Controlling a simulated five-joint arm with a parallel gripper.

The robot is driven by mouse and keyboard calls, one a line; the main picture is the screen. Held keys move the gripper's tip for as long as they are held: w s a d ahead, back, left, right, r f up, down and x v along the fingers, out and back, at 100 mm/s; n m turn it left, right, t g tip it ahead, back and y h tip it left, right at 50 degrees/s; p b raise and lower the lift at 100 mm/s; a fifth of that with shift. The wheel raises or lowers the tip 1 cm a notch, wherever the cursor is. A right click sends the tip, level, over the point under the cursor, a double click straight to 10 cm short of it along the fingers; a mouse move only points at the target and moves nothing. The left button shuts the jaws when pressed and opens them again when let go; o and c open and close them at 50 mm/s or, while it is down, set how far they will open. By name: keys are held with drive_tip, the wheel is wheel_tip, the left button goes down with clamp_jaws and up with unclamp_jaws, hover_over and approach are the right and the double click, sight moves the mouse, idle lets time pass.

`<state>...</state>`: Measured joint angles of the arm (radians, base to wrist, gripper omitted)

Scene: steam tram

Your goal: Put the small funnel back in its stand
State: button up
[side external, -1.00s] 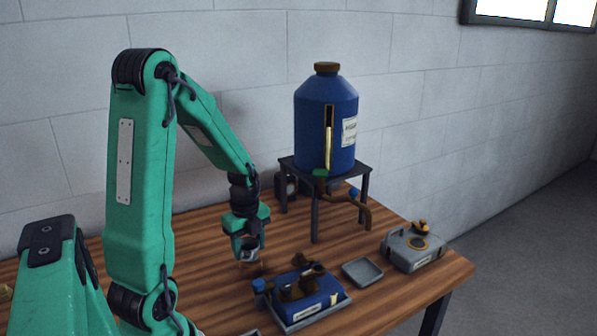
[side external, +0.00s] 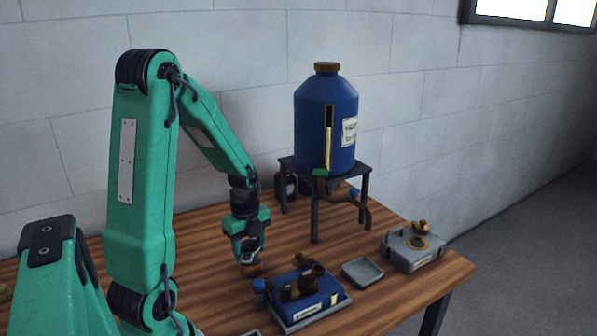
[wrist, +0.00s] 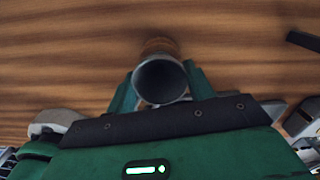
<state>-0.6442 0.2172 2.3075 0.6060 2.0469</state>
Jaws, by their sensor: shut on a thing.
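My gripper (side external: 249,258) points down low over the wooden table, left of the blue engine-like unit. In the wrist view my gripper (wrist: 160,88) is shut on the small funnel (wrist: 160,81), whose grey rim and dark round mouth face the camera. A brown rounded piece (wrist: 158,46) shows just beyond the funnel. The funnel's lower end is hidden.
The blue unit with brown fittings (side external: 318,297) sits in a grey tray close right of my gripper. A blue tank (side external: 312,120) stands on a dark stand (side external: 315,215) behind.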

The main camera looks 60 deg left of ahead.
drive_tip(key=o, duration=1.1)
drive_tip(key=shift+r, duration=0.1)
drive_tip(key=shift+r, duration=3.85)
